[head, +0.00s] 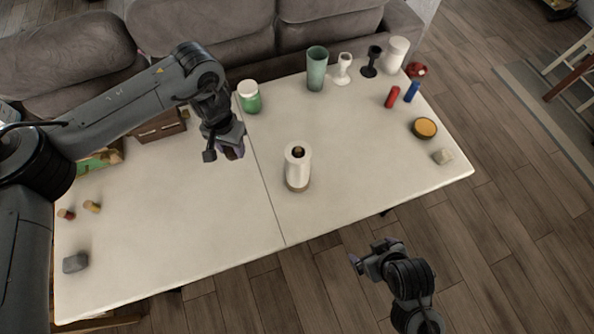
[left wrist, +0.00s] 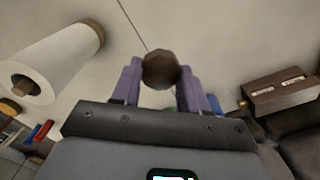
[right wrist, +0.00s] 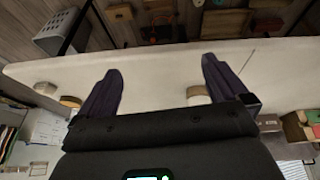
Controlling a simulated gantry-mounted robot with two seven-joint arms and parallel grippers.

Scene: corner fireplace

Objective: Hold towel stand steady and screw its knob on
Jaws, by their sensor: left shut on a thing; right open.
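The towel stand (head: 298,166) with a white paper roll stands upright on the table, right of the seam; its central post (head: 297,151) shows at the top. In the left wrist view the roll (left wrist: 55,65) is at the upper left. My left gripper (head: 230,155) is above the table, left of the stand and apart from it. It is shut on the round brown knob (left wrist: 161,69), held between the purple fingertips. My right gripper (head: 356,263) is open and empty, beyond the table's front edge, apart from the stand. It also shows in the right wrist view (right wrist: 160,78).
A green jar (head: 249,98), a green vase (head: 317,70), candle holders (head: 343,68) and a white cylinder (head: 396,54) stand along the back. A wooden box (head: 161,128) is at the left, a grey block (head: 75,263) at front left. The table around the stand is clear.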

